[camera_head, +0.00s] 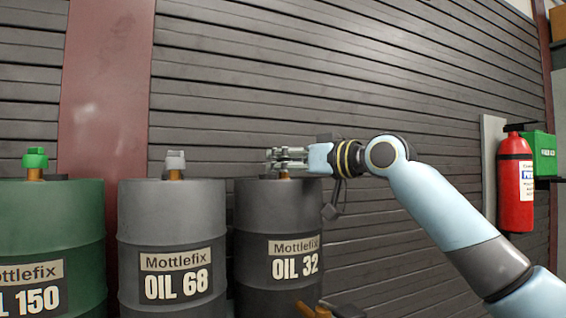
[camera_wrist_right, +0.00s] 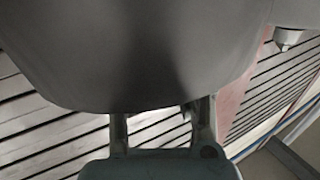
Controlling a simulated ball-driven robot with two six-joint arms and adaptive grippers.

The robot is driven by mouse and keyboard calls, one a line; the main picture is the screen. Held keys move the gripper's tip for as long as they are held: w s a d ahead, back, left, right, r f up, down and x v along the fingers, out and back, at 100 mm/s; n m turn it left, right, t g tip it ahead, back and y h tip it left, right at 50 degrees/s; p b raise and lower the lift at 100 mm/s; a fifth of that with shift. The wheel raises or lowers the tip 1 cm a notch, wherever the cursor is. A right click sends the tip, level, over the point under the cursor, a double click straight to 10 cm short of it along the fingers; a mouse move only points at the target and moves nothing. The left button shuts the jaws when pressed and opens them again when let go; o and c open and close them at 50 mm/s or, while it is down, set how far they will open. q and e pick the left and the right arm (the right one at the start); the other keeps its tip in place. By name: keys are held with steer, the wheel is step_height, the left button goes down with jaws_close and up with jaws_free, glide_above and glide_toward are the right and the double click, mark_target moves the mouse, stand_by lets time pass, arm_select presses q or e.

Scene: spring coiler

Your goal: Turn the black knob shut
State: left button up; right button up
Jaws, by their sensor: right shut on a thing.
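The dark drum marked OIL 32 (camera_head: 262,212) stands at the right end of a row of drums in the head view. A short brass-coloured stem (camera_head: 284,174) shows on its top. My right gripper (camera_head: 284,158) reaches in level from the right and is shut at the top of this stem, where the black knob sits. The fingers cover most of the knob, so its turn angle cannot be read. In the right wrist view a large dark rounded surface (camera_wrist_right: 140,55) hides the fingertips. My left gripper is not in view.
The grey OIL 68 drum (camera_head: 172,222) with a grey knob (camera_head: 175,160) and a green drum (camera_head: 50,215) with a green knob (camera_head: 35,158) stand to the left. A slatted wall (camera_head: 300,65) is behind. A red extinguisher (camera_head: 515,185) hangs at right.

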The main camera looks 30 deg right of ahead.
jaws_close()
steer(key=shift+w+f+n+g+y+b, duration=0.1)
steer(key=shift+f+n+g+y+b, duration=0.15)
steer(key=shift+y+b, duration=0.2)
steer(key=shift+w+n+g+y+b, duration=0.15)
steer(key=shift+n+y+b, duration=0.2)
steer(key=shift+y, duration=0.2)
steer(key=shift+s+a+r+n, duration=0.1)
steer(key=shift+s+n, duration=0.05)
steer(key=shift+n, duration=0.15)
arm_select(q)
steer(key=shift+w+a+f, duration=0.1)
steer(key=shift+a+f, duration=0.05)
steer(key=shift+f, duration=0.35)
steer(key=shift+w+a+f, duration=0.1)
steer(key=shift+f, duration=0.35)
arm_select(e)
steer(key=shift+g+y, duration=0.3)
steer(key=shift+y, duration=0.1)
steer(key=o, duration=0.5)
jaws_free()
steer(key=o, duration=0.5)
steer(key=shift+s+d+r, duration=0.15)
steer(key=shift+s+d, duration=0.05)
steer(key=shift+s, duration=0.1)
steer(key=shift+w+a, duration=0.1)
steer(key=shift+w, duration=0.05)
